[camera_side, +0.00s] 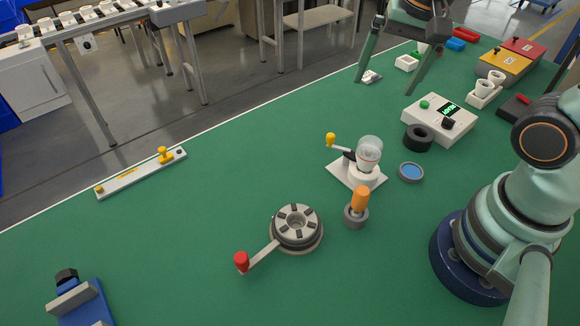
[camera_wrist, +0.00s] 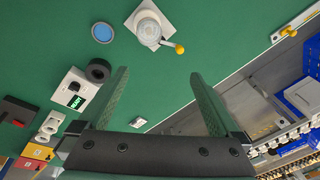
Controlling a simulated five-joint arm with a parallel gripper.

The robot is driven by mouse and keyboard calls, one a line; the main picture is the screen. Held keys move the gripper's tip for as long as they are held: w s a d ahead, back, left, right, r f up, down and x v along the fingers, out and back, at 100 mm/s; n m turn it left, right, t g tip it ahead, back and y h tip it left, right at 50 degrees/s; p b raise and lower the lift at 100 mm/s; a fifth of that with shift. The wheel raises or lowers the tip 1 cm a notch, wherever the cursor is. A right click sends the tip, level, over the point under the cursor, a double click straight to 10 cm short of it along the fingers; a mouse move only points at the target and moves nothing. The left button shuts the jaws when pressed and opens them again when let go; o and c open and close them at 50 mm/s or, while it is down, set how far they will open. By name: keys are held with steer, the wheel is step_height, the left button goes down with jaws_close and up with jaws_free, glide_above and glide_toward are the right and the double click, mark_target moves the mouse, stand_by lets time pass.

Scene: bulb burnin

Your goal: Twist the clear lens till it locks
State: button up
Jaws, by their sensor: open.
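The clear lens (camera_side: 369,149) is a see-through dome on top of a white holder (camera_side: 364,178) on a square white base plate, with a yellow-knobbed lever (camera_side: 331,139) at its left. In the wrist view the lens (camera_wrist: 147,27) shows from above, near the top, with the yellow knob (camera_wrist: 179,48) beside it. I cannot tell how the lens is seated. My gripper (camera_side: 384,86) is open and empty, above the back part of the green bench, well apart from the lens. In the wrist view its fingers (camera_wrist: 158,74) are spread wide.
Near the lens are an orange-handled tool (camera_side: 360,199) in a grey stand, a blue-topped disc (camera_side: 411,172), a black ring (camera_side: 418,137) and a white box with a lit display (camera_side: 440,118). A round grey fixture with a red-knobbed crank (camera_side: 297,228) stands in front.

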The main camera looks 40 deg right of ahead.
mark_target(372, 142)
steer(key=f+m, duration=0.2)
steer(key=f, duration=0.2)
steer(key=f+m+g, duration=0.1)
steer(key=f+m, duration=0.2)
steer(key=f, duration=0.2)
steer(key=f+m+g, duration=0.1)
steer(key=f+m, duration=0.1)
steer(key=f, duration=0.2)
steer(key=shift+s+a+f, duration=0.25)
steer(key=shift+a+f, duration=0.05)
steer(key=shift+f, duration=0.1)
steer(key=c, duration=1.4)
steer(key=shift+m, duration=0.3)
steer(key=m, duration=0.2)
steer(key=shift+m, duration=0.4)
